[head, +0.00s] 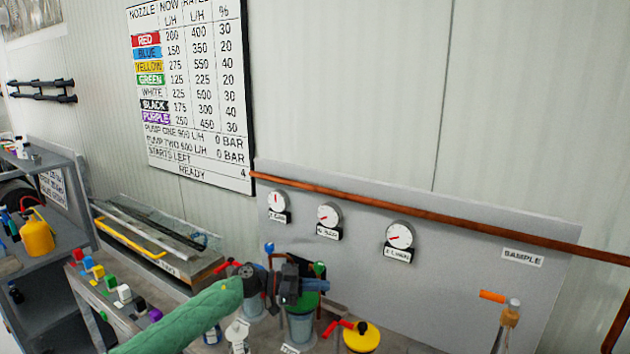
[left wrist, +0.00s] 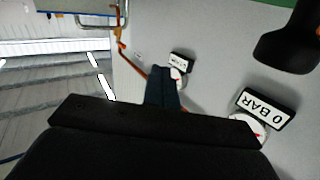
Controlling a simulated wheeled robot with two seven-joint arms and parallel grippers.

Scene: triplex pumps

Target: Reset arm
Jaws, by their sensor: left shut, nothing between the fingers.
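My left arm, in a green sleeve, comes in from the lower left of the head view. Its dark gripper (head: 290,285) is shut and empty, over the pump area in front of the grey panel (head: 460,270). It hides part of the clear-bodied pumps beneath it. In the left wrist view the closed fingers (left wrist: 163,88) point toward the panel, with nothing between them. A gauge with a "0 BAR" label (left wrist: 266,108) shows to their right. My right gripper is not in either view.
Three white gauges, including the middle one (head: 329,215), sit on the panel below a copper pipe (head: 400,205). A yellow-topped part (head: 361,337) and an orange-handled tap (head: 507,318) stand right of the gripper. Coloured blocks (head: 98,271) line the bench at left. A chart (head: 190,90) hangs behind.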

